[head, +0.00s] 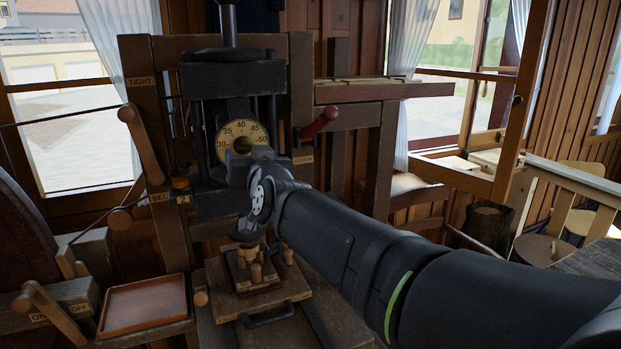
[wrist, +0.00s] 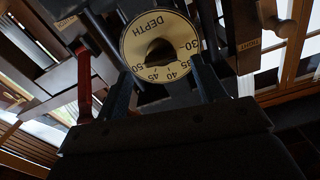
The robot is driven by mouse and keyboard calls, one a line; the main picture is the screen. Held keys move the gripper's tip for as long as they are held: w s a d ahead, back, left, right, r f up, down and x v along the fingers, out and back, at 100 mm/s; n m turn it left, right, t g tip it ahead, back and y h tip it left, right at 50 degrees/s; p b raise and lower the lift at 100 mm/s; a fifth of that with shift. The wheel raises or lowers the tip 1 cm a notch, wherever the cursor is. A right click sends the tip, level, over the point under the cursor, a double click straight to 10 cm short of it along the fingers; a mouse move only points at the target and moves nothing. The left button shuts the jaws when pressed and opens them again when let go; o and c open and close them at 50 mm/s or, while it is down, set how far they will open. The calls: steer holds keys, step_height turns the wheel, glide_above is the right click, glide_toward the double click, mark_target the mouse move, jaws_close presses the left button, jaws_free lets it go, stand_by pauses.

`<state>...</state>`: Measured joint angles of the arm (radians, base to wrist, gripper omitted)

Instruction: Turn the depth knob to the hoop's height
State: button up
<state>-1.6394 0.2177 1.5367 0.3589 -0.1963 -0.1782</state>
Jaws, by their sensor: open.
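The depth dial (head: 232,130) is a cream disc with black numbers on the front of the dark press. It also shows in the wrist view (wrist: 135,40), upside down, with the word DEPTH and numbers from 30 to 50. Its dark centre knob (wrist: 160,50) is partly visible there; my gripper largely hides it in the head view. My gripper (wrist: 163,78) is open, with one finger on each side below the knob. I cannot tell if the fingers touch it. I cannot make out the hoop or the knob's exact setting.
A red-handled lever (head: 320,122) stands close right of the dial. A wooden lever (head: 140,140) is at the left, below a TIGHT label. A wooden block with several pegs (head: 262,284) sits on a board below. An empty brown tray (head: 145,305) is at lower left.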

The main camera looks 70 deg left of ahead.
mark_target(245, 151)
steer(key=d, duration=1.3)
steer(key=shift+d, duration=0.15)
steer(key=a, duration=1.7)
steer(key=shift+a, duration=0.15)
